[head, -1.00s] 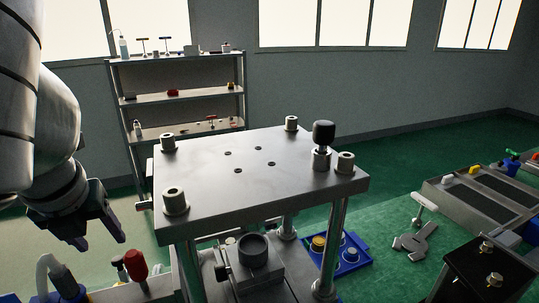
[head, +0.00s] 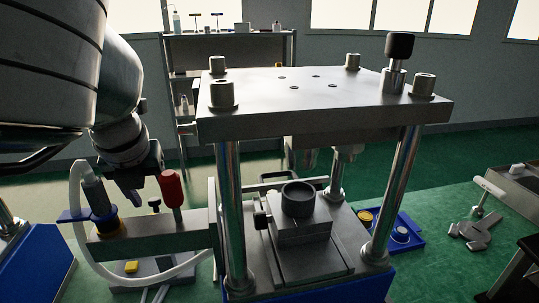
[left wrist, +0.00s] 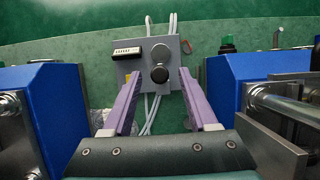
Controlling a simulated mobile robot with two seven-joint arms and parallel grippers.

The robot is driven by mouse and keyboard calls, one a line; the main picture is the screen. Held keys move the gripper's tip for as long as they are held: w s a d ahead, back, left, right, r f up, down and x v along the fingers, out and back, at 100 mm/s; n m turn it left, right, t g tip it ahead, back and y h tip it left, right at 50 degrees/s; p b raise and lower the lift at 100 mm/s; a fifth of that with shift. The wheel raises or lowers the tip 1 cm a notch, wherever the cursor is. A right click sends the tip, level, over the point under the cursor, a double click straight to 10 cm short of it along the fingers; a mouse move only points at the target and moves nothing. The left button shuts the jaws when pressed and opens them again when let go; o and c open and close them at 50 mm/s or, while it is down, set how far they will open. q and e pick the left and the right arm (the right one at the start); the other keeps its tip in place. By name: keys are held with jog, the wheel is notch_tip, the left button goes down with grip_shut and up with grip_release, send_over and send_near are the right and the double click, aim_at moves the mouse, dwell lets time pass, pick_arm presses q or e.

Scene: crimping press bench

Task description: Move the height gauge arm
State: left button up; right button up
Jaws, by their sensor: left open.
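The press's grey arm-like bar (head: 155,239) reaches left from the press and carries a red-topped knob (head: 171,189) and a sensor with a white hose (head: 96,194). I cannot tell whether this bar is the height gauge arm. My left gripper (head: 136,195) hangs behind the bar, partly hidden, its fingers left of the red knob. In the left wrist view my left gripper (left wrist: 158,75) is open, its purple fingers apart. Past their tips is a grey plate (left wrist: 176,78) with a small counter (left wrist: 127,52) and two round knobs (left wrist: 160,73). My right gripper is not in view.
The press's top plate (head: 320,103) stands on shiny columns over a die block with a black ring (head: 298,199). A blue tray (head: 395,240) lies behind it on the right. Blue housings flank my gripper in the left wrist view (left wrist: 51,118).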

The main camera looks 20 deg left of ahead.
pick_arm(q)
jog(key=shift+c, duration=0.4)
grip_shut()
dwell(0.9)
